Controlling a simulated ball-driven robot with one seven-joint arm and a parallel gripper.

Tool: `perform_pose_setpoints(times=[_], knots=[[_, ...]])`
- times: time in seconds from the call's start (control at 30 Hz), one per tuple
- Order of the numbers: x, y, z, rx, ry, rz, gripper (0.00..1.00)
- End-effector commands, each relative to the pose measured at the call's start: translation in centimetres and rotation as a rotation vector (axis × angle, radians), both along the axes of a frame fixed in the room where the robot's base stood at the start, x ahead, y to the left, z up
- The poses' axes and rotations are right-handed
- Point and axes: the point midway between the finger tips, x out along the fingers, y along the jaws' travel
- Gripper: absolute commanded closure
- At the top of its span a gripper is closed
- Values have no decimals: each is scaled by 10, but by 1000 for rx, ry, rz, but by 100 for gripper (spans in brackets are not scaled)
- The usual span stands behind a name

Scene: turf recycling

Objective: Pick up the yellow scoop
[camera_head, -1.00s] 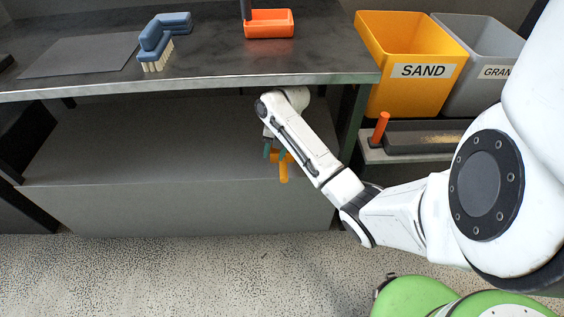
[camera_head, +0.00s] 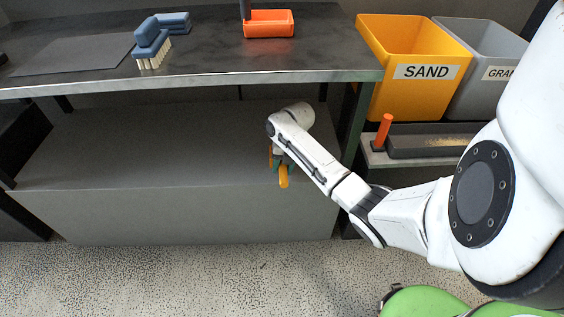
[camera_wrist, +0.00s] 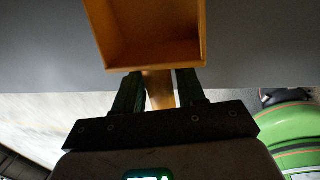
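The yellow scoop shows in the wrist view (camera_wrist: 153,55) as an open square box with its handle pointing toward my gripper. In the head view, the scoop's orange-yellow handle (camera_head: 284,176) hangs near the front edge of the lower shelf. My gripper (camera_wrist: 160,88) has one dark finger on each side of the handle, close against it, and looks shut on it. In the head view my gripper (camera_head: 279,163) is partly hidden behind my white forearm, as is part of the scoop.
The metal worktop (camera_head: 200,70) overhangs the grey lower shelf (camera_head: 150,145). A blue brush (camera_head: 153,42) and an orange tray (camera_head: 269,24) stand on it. The yellow SAND bin (camera_head: 405,45) and a grey bin (camera_head: 490,60) stand at right. The lower shelf's left side is clear.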

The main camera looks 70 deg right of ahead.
Motion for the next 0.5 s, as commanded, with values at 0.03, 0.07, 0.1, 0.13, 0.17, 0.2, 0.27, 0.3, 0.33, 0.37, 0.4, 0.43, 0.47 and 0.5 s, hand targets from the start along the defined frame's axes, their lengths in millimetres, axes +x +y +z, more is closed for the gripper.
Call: perform_pose_setpoints(times=[0.03,0.07,0.1,0.13,0.17,0.2,0.27,0.3,0.33,0.37,0.4,0.43,0.47,0.5], knots=[[0,0,1,0,0,0,60],[0,0,1,0,0,0,60],[0,0,1,0,0,0,60],[0,0,1,0,0,0,60],[0,0,1,0,0,0,63],[0,0,1,0,0,0,67],[0,0,1,0,0,0,73],[0,0,1,0,0,0,77],[0,0,1,0,0,0,80],[0,0,1,0,0,0,82],[0,0,1,0,0,0,86],[0,0,1,0,0,0,89],[0,0,1,0,0,0,92],[0,0,1,0,0,0,96]])
